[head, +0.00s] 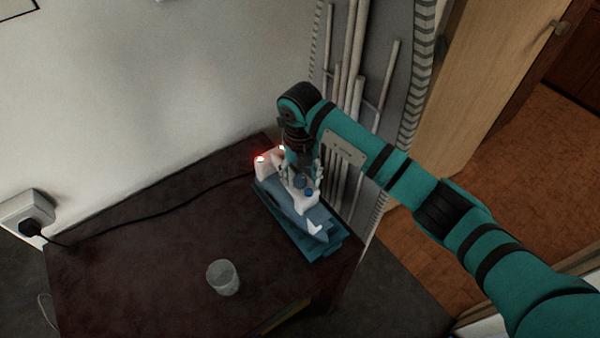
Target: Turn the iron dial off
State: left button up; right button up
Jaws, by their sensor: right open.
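A blue and white iron (318,228) rests on a blue base at the right end of a dark wooden table. A small red light glows at its upper left end, and a small green light shows just beside it. My right gripper (302,182) reaches down over the iron's top from above, with its fingers open around or close to the white upper part. I cannot tell if the fingers touch it. The iron's dial is not clearly visible; the gripper covers part of the iron's top. My left gripper is not in view.
A black cord runs from the iron across the table to a wall socket (28,215). A grey panel with pale rods stands behind the iron. The table's left part is mostly clear.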

jog(key=shift+f, duration=0.35)
jog(key=c, duration=1.1)
jog(key=shift+w+f+n+b, duration=0.1)
jog(key=shift+n+b, duration=0.9)
jog(key=shift+b, duration=0.1)
jog(key=shift+c, duration=0.2)
jog(key=n+b, duration=0.7)
jog(key=shift+b, duration=0.3)
jog(key=shift+n+b, duration=1.5)
jog(key=shift+n, duration=0.2)
jog(key=shift+r, duration=0.2)
